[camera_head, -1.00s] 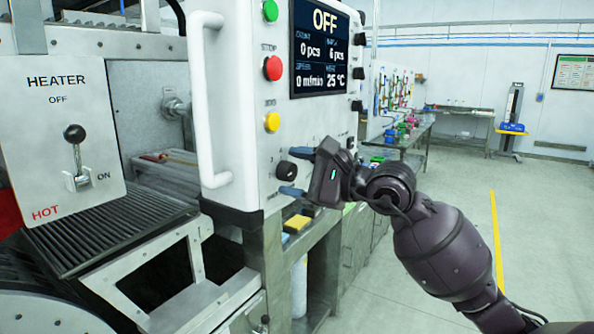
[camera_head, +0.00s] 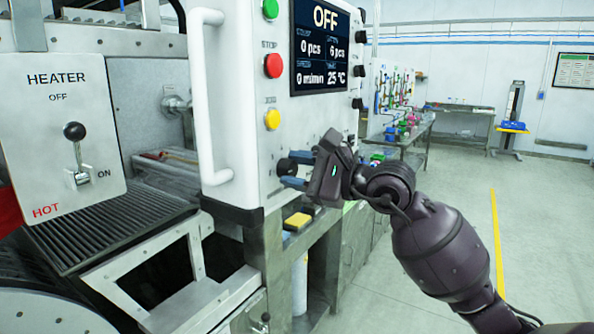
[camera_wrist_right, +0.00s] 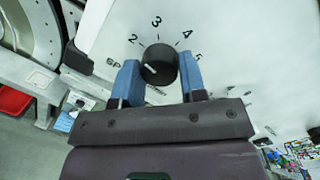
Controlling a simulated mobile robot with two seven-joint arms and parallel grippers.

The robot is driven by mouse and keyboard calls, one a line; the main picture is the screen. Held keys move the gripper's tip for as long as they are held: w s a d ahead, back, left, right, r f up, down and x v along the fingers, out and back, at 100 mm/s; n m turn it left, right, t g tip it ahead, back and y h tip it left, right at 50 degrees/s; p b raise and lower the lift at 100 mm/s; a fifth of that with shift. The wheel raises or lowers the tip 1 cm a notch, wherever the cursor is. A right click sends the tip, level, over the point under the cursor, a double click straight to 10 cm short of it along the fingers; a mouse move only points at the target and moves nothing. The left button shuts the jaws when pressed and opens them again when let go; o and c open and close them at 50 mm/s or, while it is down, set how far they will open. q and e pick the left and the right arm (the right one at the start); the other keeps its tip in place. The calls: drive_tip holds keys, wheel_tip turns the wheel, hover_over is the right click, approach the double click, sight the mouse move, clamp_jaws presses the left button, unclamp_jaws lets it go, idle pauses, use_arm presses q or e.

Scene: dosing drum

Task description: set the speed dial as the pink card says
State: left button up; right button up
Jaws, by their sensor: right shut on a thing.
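The black speed dial (camera_head: 285,167) is on the front of the white control panel (camera_head: 238,110). My right gripper (camera_head: 293,170) is at the dial, its blue fingers closed on it from two sides. In the right wrist view the dial (camera_wrist_right: 160,64) sits between the blue fingers, with the numbers 2, 3, 4 and 5 around it. A white mark on the dial lies toward its left side, near the left finger. The scale there is partly hidden by that finger. The pink card is not seen. My left gripper is not seen.
The panel's screen (camera_head: 320,48) reads OFF. Green, red (camera_head: 273,66) and yellow (camera_head: 272,119) buttons sit above the dial, and a white handle (camera_head: 204,100) is left of it. A heater lever (camera_head: 75,150) is at far left. The floor at right is open.

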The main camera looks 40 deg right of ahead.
drive_tip(key=m, duration=0.3)
drive_tip(key=shift+p, duration=0.3)
drive_tip(key=shift+m+t+p, duration=0.4)
drive_tip(key=shift+m+p, duration=0.65)
drive_tip(key=shift+m, duration=1.45)
drive_tip(key=shift+f, duration=0.1)
drive_tip(key=o, duration=0.9)
drive_tip(key=shift+s, duration=0.1)
